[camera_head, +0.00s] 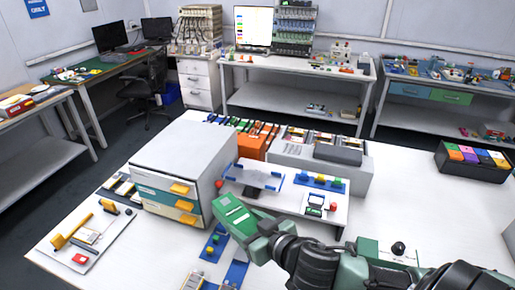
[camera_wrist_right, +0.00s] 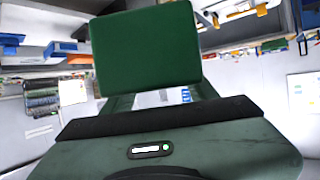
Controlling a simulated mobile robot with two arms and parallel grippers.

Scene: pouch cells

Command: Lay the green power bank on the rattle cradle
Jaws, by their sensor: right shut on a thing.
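The green power bank (camera_head: 232,214) is a flat green block with pale marks on its face. My right gripper (camera_head: 250,230) is shut on its near end and holds it tilted above the white table. In the right wrist view the power bank (camera_wrist_right: 146,46) shows as a plain dark green slab at the fingers. What looks like the rattle cradle (camera_head: 255,174), a white plate with blue end brackets, stands on a low white stand just behind and right of the power bank. The power bank is apart from it. My left gripper is not in view.
A white drawer cabinet (camera_head: 176,165) with yellow handles stands left of the power bank. A blue strip (camera_head: 236,270) with small parts lies below it. A blue board with coloured knobs (camera_head: 320,183) is right of the cradle. A black bin (camera_head: 472,165) stands far right; table before it is clear.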

